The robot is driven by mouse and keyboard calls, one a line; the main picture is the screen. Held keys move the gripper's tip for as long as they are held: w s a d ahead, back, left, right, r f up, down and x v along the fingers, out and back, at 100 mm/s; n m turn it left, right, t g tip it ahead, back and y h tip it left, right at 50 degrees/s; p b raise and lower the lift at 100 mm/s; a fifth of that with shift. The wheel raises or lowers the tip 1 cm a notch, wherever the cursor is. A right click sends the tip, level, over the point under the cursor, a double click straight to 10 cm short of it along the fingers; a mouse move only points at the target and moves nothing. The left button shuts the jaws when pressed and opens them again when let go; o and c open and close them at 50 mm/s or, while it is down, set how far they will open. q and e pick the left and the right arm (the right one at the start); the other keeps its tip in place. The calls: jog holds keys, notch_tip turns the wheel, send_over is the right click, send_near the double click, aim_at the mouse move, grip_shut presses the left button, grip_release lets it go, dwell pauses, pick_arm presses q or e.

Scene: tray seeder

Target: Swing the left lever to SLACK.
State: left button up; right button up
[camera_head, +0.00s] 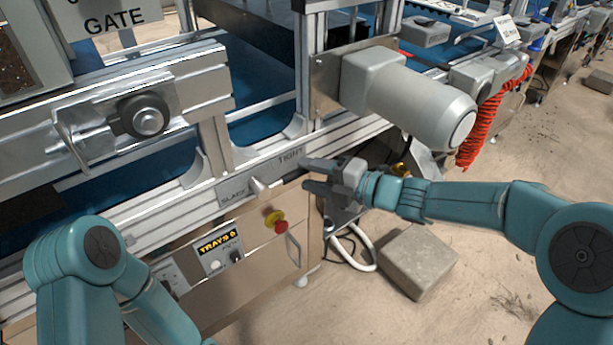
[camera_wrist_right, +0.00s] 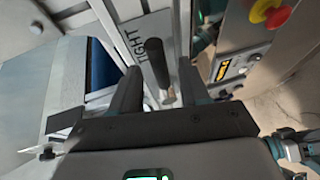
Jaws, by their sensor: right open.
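The lever plate (camera_head: 234,190) is on the machine's front rail, marked SLACK at its left end and TIGHT at its right. The lever (camera_head: 264,187) stands out from the plate between the two words, its pale part tilted. My right gripper (camera_head: 306,175) is open just right of the lever, near the TIGHT end. In the right wrist view the lever's dark grip (camera_wrist_right: 152,62) shows between the two open fingers of my right gripper (camera_wrist_right: 160,88), with gaps on both sides. The word TIGHT is beside it. My left arm is at lower left; its gripper is out of view.
A grey motor (camera_head: 408,98) juts out above my right gripper. A red and yellow stop button (camera_head: 277,222) and a control panel (camera_head: 221,249) are below the rail. A black knob (camera_head: 146,116) is at upper left. A grey block (camera_head: 417,262) lies on the floor.

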jog(key=shift+x, duration=0.85)
grip_shut()
